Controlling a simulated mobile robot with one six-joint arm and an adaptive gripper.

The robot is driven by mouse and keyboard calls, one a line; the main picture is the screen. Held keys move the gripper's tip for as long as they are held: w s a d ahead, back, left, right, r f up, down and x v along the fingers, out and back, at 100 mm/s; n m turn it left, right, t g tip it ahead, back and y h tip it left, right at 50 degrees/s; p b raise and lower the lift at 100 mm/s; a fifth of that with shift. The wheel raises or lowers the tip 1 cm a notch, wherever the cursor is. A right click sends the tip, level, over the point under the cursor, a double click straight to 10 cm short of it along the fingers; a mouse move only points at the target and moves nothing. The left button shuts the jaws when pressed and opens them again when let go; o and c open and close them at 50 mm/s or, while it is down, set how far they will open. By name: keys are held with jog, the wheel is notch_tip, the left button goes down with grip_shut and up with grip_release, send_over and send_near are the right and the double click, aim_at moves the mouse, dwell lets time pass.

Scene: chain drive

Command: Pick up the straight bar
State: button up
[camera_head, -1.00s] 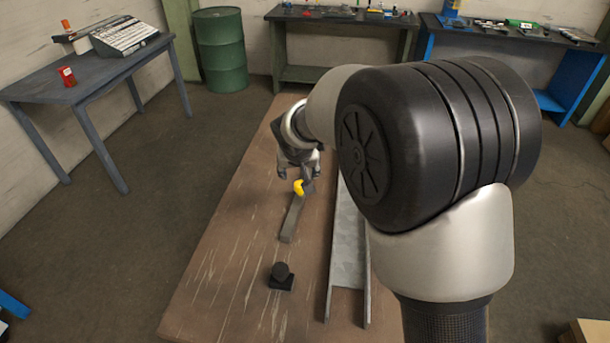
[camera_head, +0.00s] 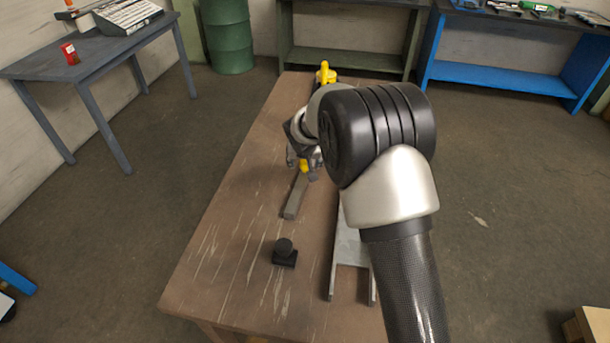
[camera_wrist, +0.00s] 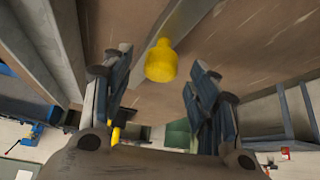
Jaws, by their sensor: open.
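The straight bar (camera_head: 295,197) is a grey flat bar lying on the brown worktable, with a yellow knob (camera_head: 303,166) at its far end. My gripper (camera_head: 303,172) is at that far end, and my wrist hides part of it. In the wrist view the grey bar (camera_wrist: 186,18) runs up and away from the yellow knob (camera_wrist: 161,62). The knob shows between my two spread fingers (camera_wrist: 156,75), with a gap on each side. The fingers are open and hold nothing.
A grey channel rail (camera_head: 347,248) lies on the table (camera_head: 225,250), right of the bar, partly behind my arm. A small black block with a round knob (camera_head: 285,254) stands nearer. A yellow part (camera_head: 326,73) is at the table's far end. The table's left side is clear.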

jog(key=shift+x, duration=1.1)
grip_shut()
jog(key=shift+w+r, duration=0.1)
jog(key=shift+r, duration=0.05)
dwell(0.3)
